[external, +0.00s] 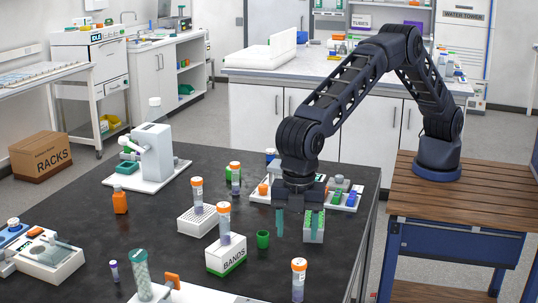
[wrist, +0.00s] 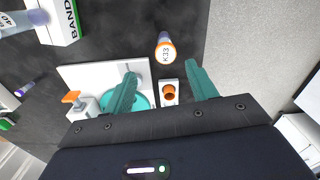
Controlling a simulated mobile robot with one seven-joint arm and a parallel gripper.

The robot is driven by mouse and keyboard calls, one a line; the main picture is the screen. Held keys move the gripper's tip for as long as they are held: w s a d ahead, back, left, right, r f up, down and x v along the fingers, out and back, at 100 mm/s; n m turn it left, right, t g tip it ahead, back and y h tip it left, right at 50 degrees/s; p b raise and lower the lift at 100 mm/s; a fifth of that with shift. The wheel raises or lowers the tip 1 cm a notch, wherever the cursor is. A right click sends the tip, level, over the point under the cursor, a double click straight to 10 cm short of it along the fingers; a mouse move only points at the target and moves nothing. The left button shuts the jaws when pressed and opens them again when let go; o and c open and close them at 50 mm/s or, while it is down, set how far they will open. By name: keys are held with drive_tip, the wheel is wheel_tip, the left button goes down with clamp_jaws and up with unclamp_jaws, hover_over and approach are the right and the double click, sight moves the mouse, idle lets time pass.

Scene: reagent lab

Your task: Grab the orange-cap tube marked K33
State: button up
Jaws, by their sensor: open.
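The orange-cap tube marked K33 (wrist: 165,48) stands on the dark table in the wrist view, its cap label facing my camera. In the external view it looks to be the lone orange-cap tube (external: 298,281) near the front right, though the label is unreadable there. My gripper (external: 298,236) is open and empty, its teal fingers pointing down above the table, behind that tube. In the wrist view the fingers (wrist: 161,70) are spread apart, with the K33 tube beyond the gap between their tips and not between them.
A white BANDS box (external: 227,257) and a small green cup (external: 263,239) stand left of the tube. The table's right edge is close.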

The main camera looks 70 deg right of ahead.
sight(299, 262)
drive_tip(key=shift+s+a+f, duration=0.15)
drive_tip(key=shift+f, duration=0.1)
wheel_tip(299, 262, down, 5)
drive_tip(key=shift+f, duration=0.2)
drive_tip(key=shift+s+a+f, duration=0.1)
drive_tip(key=shift+s+f, duration=0.05)
drive_tip(key=shift+f, duration=1.15)
drive_tip(key=shift+s+a+f, duration=0.1)
drive_tip(key=shift+s+f, duration=0.05)
drive_tip(key=shift+f, duration=1.15)
drive_tip(key=shift+c, duration=0.5)
drive_tip(key=c, duration=1)
